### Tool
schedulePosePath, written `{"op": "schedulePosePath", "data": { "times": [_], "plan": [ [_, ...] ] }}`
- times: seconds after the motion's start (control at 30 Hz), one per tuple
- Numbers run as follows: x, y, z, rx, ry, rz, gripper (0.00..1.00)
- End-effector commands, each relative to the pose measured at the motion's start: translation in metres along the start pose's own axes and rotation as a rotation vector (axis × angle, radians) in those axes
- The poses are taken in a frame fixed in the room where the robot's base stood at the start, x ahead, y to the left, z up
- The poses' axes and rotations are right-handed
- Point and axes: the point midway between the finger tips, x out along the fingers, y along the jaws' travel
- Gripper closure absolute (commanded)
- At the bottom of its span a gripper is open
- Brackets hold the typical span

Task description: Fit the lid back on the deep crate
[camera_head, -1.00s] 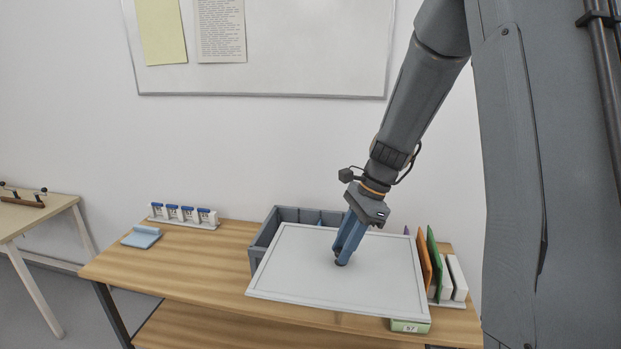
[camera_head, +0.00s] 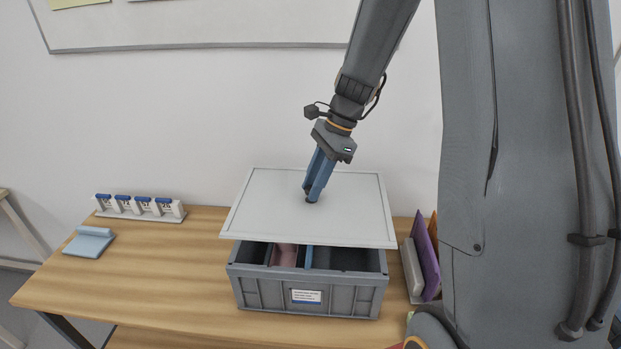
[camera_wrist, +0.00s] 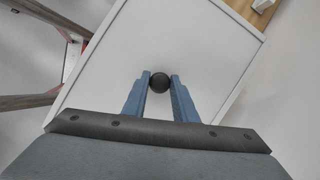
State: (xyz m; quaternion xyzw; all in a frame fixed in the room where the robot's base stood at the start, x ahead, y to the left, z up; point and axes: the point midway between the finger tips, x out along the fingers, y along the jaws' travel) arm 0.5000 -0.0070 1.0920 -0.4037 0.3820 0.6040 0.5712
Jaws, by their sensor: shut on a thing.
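The lid (camera_head: 270,205) is a flat, pale grey panel with a raised rim. It is held above the deep crate (camera_head: 265,297), a grey box with a white label on its front. A gap shows between the lid and the crate's front, where dividers and a pinkish thing are seen inside. The lid hides the crate's back part. My gripper (camera_head: 311,199) is shut on the lid's dark round knob (camera_wrist: 158,82) near its middle. In the wrist view, both blue fingers touch the knob and the lid (camera_wrist: 125,70) fills most of the picture.
Upright purple and orange folders (camera_head: 428,260) stand close to the crate's right. The wooden table (camera_head: 165,275) is clear left of the crate.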

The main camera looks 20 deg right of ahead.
Motion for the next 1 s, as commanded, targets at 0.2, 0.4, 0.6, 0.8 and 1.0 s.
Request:
{"op": "schedulePosePath", "data": {
  "times": [0.2,0.4,0.6,0.8,1.0],
  "plan": [
    [0.016,-0.001,-0.006,-0.001,0.0,0.001,1.0],
    [0.035,-0.001,-0.014,0.0,0.0,0.0,1.0],
    [0.049,-0.001,-0.02,0.0,0.0,-0.001,1.0],
    [0.051,0.0,-0.021,0.0,0.0,-0.001,1.0],
    [0.051,0.0,-0.021,0.0,0.0,-0.001,1.0]
  ]
}}
